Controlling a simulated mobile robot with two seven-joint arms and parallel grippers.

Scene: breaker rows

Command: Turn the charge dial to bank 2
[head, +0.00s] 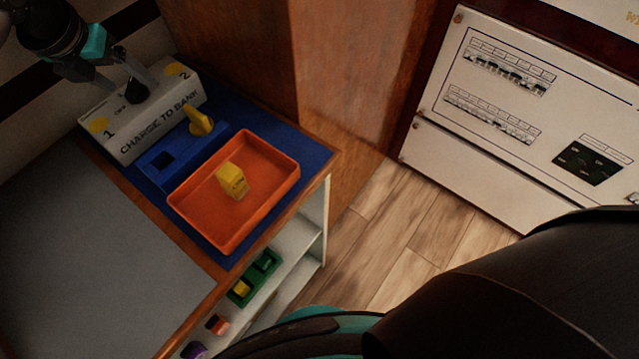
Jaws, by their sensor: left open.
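The white box marked "CHARGE TO BANK" (150,125) stands at the far left of the blue mat, with "1" at its left end and "2" at its right end. Its small black dial (137,93) sits on top, between the two numbers, partly covered by my gripper. My left gripper (128,84) comes from the upper left, open, with its fingers spread around the dial. I cannot tell whether the fingers touch it. Which mark the dial points to is too small to tell. My right gripper is not in view.
On the blue mat (318,152) are an orange tray (262,195) with a yellow block (232,180), and a blue holder (163,158) with a yellow piece (199,121). A grey surface (75,270) lies clear in front. A white breaker panel (500,120) stands right.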

